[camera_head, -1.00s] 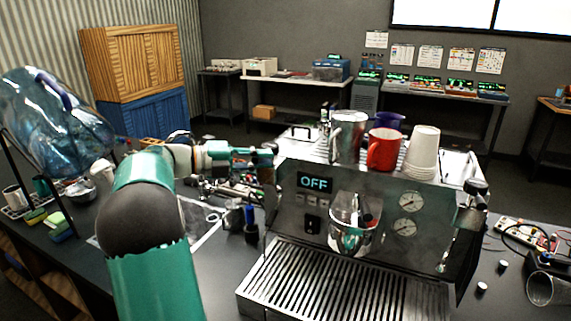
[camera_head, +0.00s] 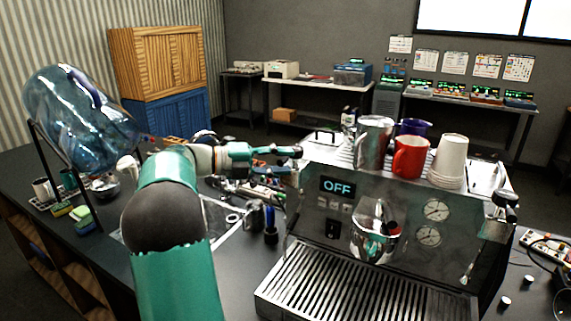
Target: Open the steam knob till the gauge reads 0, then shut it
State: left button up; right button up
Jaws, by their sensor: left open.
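The espresso machine (camera_head: 330,212) stands on the dark counter, and its display (camera_head: 337,187) reads OFF. Two round gauges, an upper one (camera_head: 436,210) and a lower one (camera_head: 428,236), sit on its front at the right. Their needles are too small to read. A black knob-like part (camera_head: 505,198) shows at the machine's right upper corner; I cannot tell whether it is the steam knob. My left gripper (camera_head: 288,151) is open and empty, beside the machine's upper left corner. Any knob behind it is hidden. My right gripper is out of view.
A steel pitcher (camera_head: 373,142), a red mug (camera_head: 410,158) and stacked paper cups (camera_head: 449,160) stand on the machine. A large blue bottle (camera_head: 75,115) leans at left.

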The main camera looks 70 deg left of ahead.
pick_arm(q)
jog(key=s+a+r, duration=0.1)
jog(key=s, duration=1)
jog(key=shift+r, duration=0.3)
dwell(0.5)
